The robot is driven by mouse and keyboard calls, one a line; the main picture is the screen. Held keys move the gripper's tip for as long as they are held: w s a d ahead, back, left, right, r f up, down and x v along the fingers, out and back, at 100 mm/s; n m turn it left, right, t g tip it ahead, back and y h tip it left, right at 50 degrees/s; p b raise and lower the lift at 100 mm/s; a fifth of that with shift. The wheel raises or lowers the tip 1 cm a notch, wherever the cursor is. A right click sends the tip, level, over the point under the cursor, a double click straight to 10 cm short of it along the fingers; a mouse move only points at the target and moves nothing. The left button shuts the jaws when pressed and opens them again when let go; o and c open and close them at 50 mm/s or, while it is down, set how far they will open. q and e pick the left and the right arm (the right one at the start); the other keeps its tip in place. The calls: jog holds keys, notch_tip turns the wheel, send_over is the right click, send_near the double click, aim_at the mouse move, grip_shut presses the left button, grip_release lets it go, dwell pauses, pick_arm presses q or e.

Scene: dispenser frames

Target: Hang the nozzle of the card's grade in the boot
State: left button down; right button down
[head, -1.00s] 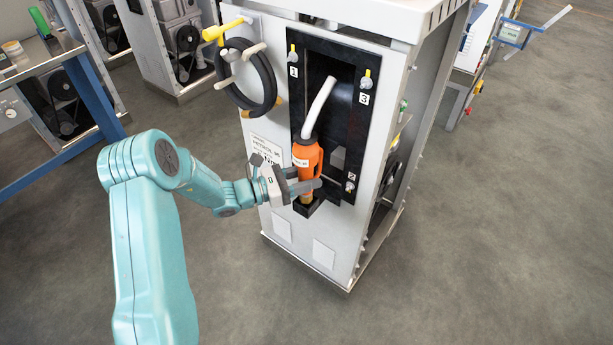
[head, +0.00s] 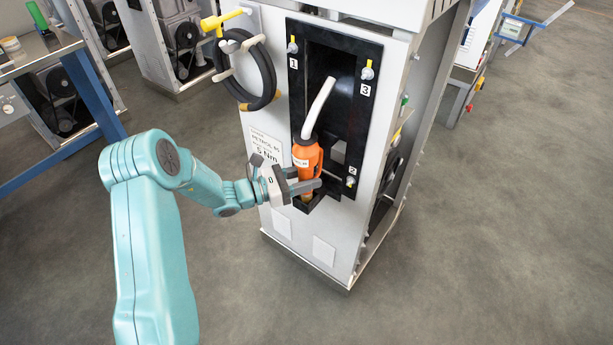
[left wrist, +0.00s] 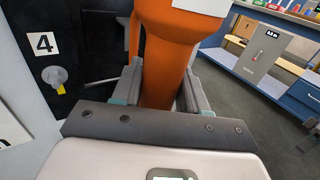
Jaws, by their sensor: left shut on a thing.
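The orange nozzle (head: 307,158), with a white label and a pale curved tube rising from its top, stands nearly upright in front of the dispenser's black recess. My left gripper (head: 304,186) is shut around its lower body; the left wrist view shows the orange body (left wrist: 166,60) between the two fingers. A black boot-like bracket (head: 330,192) sits just below and behind the fingers. Whether the nozzle's lower end is inside it or in front of it I cannot tell. The card (head: 266,148) on the white front reads "PETROL 95" and "5 Nm". My right gripper is not in view.
The white dispenser (head: 322,250) has numbered pegs around the recess. A coiled black hose (head: 268,85) and a yellow handle (head: 225,19) are at its upper left. A bench (head: 75,75) stands at far left.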

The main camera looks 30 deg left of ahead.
pick_arm(q)
jog(key=shift+f+b, duration=0.3)
jog(key=shift+f, duration=0.05)
jog(key=c, duration=0.6)
grip_release()
jog(key=shift+o, duration=0.5)
jog(key=shift+f, duration=0.1)
jog(key=v, duration=1.6)
jog(key=shift+a+p, duration=0.15)
jog(key=shift+p, duration=0.2)
